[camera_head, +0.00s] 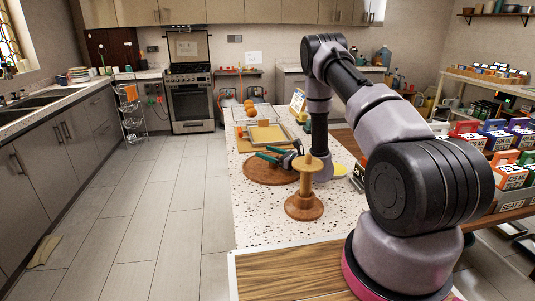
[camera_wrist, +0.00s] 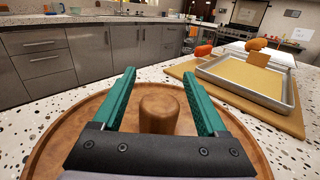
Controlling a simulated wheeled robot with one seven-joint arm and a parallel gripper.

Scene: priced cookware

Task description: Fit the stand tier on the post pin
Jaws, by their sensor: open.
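The stand tier (camera_head: 262,176) is a round brown wooden disc lying flat on the speckled counter, left of the stand. In the wrist view the tier (camera_wrist: 70,137) spreads beneath my gripper, with a short brown knob (camera_wrist: 159,110) standing at its middle. My gripper (camera_head: 263,152) is low over the tier, its green fingers pointing left. In the wrist view the gripper (camera_wrist: 158,74) is open, with one finger on each side of the knob and gaps visible. The wooden stand (camera_head: 304,205) is upright, with a round base, a thick column and a wider upper collar. Its post pin (camera_head: 308,158) rises on top.
A metal baking tray (camera_head: 268,135) on a wooden board lies behind the tier, with orange items (camera_head: 249,104) farther back. Boxed goods (camera_head: 508,172) fill shelves at the right. Speckled counter (camera_head: 255,215) is free in front of the tier.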

